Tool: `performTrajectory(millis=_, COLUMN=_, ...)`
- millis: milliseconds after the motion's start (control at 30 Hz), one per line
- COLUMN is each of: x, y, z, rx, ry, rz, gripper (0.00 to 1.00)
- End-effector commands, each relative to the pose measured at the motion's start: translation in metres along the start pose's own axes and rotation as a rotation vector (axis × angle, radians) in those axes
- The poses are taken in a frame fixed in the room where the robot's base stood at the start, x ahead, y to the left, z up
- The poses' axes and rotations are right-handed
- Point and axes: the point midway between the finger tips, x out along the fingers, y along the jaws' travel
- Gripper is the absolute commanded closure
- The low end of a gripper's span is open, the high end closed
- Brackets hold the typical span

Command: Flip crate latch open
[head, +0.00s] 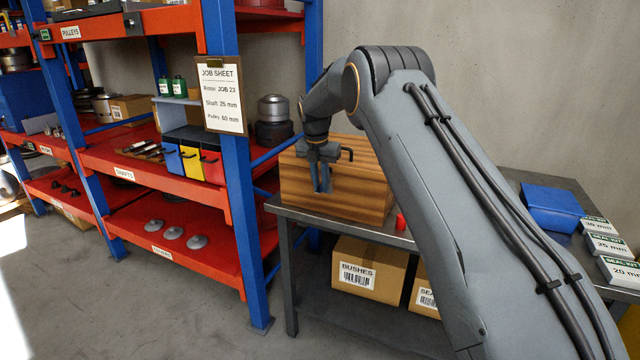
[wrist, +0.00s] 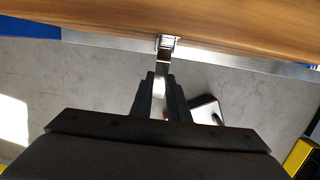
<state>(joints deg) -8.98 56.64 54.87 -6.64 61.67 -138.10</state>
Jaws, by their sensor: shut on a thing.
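The wooden crate (head: 360,190) stands on the grey metal table, and its wood fills the top of the wrist view (wrist: 230,22). The metal latch (wrist: 167,43) sits at the edge of the crate's wood, with a bright strip hanging from it toward my gripper. My gripper (head: 322,188) is at the crate's front face. In the wrist view my gripper (wrist: 162,82) is shut on the latch's strip. In the head view the gripper hides the latch. How far the latch is turned I cannot tell.
The table (head: 300,217) has a red object (head: 400,222), a blue bin (head: 552,208) and seal kit boxes (head: 607,245) to the right. Cardboard boxes (head: 368,272) lie on its lower shelf. A blue rack post (head: 243,180) with a job sheet (head: 219,95) stands close left.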

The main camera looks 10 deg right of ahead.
Motion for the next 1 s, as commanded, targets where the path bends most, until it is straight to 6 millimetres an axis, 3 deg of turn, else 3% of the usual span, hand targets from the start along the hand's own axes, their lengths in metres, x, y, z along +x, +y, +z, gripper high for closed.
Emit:
performTrajectory(millis=100, x=-0.003, y=0.003, z=0.001, rx=0.001, ry=-0.005, rz=0.01, gripper=1.0)
performTrajectory(millis=133, x=-0.003, y=0.003, z=0.001, rx=0.001, ry=-0.005, rz=0.01, gripper=0.81)
performTrajectory(millis=233, x=-0.002, y=0.002, z=0.002, rx=0.003, ry=-0.004, rz=0.008, gripper=0.66)
performTrajectory(millis=633, x=-0.008, y=-0.002, z=0.004, rx=0.007, ry=-0.003, rz=0.004, gripper=0.66)
performTrajectory(millis=1000, x=-0.063, y=-0.002, z=0.006, rx=0.008, ry=-0.004, rz=0.006, gripper=0.66)
